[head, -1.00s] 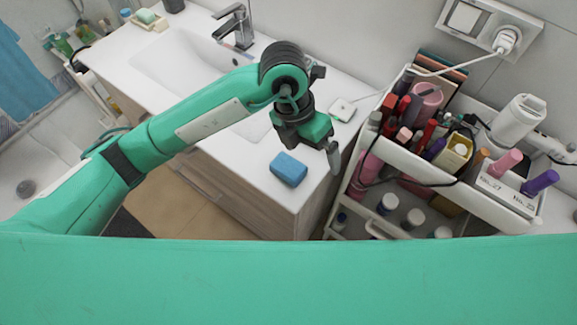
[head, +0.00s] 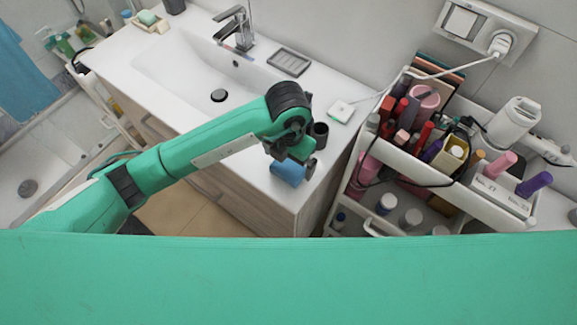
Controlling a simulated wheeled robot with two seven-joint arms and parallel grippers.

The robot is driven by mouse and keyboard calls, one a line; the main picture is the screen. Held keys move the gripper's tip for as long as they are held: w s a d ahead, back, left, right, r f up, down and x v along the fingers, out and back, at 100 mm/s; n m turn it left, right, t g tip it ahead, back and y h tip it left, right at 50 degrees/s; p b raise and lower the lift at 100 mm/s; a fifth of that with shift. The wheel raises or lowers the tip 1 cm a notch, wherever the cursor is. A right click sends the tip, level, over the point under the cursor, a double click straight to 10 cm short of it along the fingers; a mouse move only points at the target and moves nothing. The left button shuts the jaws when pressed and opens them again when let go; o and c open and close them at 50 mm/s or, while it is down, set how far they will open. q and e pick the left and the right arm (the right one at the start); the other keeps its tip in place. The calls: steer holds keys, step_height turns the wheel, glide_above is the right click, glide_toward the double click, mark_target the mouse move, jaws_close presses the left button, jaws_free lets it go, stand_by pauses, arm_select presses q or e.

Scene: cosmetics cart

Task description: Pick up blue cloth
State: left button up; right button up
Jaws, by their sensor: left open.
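The blue cloth (head: 286,173) is a small folded block on the white counter, near its front right corner. My left gripper (head: 300,165) is right over the cloth and hides part of it. One dark finger shows just right of the cloth; the other finger is hidden behind the wrist. The gripper is open. I cannot tell whether it touches the cloth. My right gripper is not in view.
A black cup (head: 320,134) stands just behind the gripper. A grey soap dish (head: 289,62) and a small white square (head: 341,110) lie farther back. The sink (head: 190,75) is to the left. The cosmetics cart (head: 400,160) stands close on the right.

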mark_target(289, 166)
arm_select(q)
steer(key=shift+w+f+p, duration=0.1)
steer(key=shift+f+p, duration=0.25)
steer(key=shift+f, duration=0.05)
step_height(289, 166, down, 3)
steer(key=shift+w+f+p, duration=0.15)
steer(key=shift+f+p, duration=0.05)
steer(key=shift+p, duration=0.6)
steer(key=shift+f, duration=0.45)
steer(key=c, duration=1)
